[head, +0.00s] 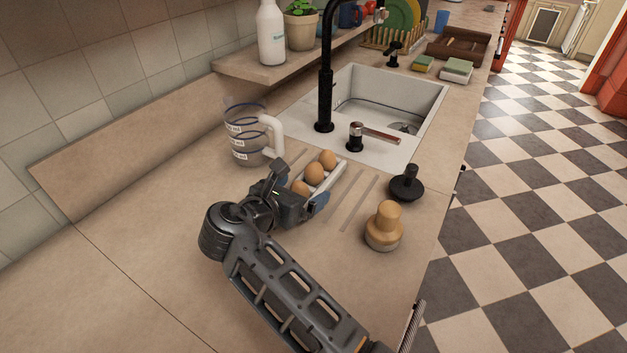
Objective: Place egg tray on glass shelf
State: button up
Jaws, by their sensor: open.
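The egg tray (332,180) is pale and holds brown eggs; three show, the nearest partly covered by my gripper. It sits on the counter beside the sink's near edge. My gripper (298,190) is at the tray's near end, its jaws open. One finger shows on the left of the tray and the other on the right. Whether the fingers touch the tray cannot be told. No glass shelf can be made out in this view.
A measuring jug (247,137) stands close left of the tray. A wooden-handled brush (384,226) and a black plunger-like stopper (406,184) stand to the right. The sink (425,92) and black tap (325,90) lie beyond. A raised ledge (235,68) holds a bottle and plant.

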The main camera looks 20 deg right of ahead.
aim_at(313, 168)
jog(key=shift+x, duration=1.35)
jog(key=shift+c, duration=0.3)
jog(key=c, duration=1.1)
jog(key=shift+o, duration=0.2)
jog(key=shift+r, duration=0.9)
notch_tip(313, 168, up, 3)
jog(key=shift+s+d+f, duration=0.1)
jog(key=shift+d+f, duration=0.1)
jog(key=s+d+r+b, duration=0.1)
jog(key=s+d+r, duration=0.4)
jog(key=d, duration=0.5)
jog(key=shift+s+r, duration=0.3)
jog(key=shift+r, duration=0.55)
